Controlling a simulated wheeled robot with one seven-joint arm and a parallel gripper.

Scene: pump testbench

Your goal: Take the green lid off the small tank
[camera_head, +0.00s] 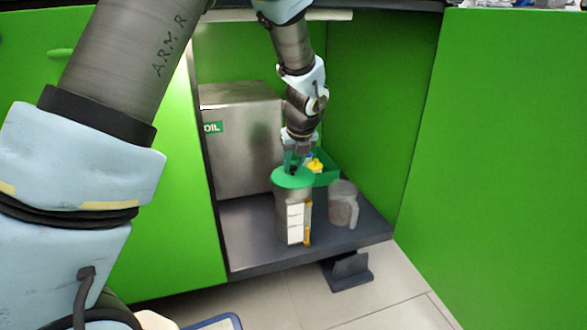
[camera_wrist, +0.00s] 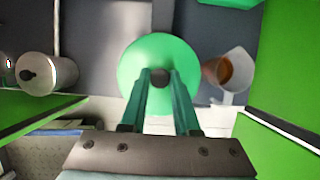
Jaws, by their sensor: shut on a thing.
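The small tank (camera_head: 293,215) is a grey cylinder with a white label on its side and stands upright on the dark shelf. The round green lid (camera_head: 292,178) sits on top of the tank and looks level. The lid hides the tank body in the wrist view.
A jug (camera_head: 343,204) with a handle stands close to the right of the tank; brownish contents show in it from above. A green bin (camera_head: 329,170) with a yellow item is behind. A metal OIL box (camera_head: 240,145) stands left. Green cabinet walls (camera_head: 370,110) enclose the shelf (camera_head: 250,250).

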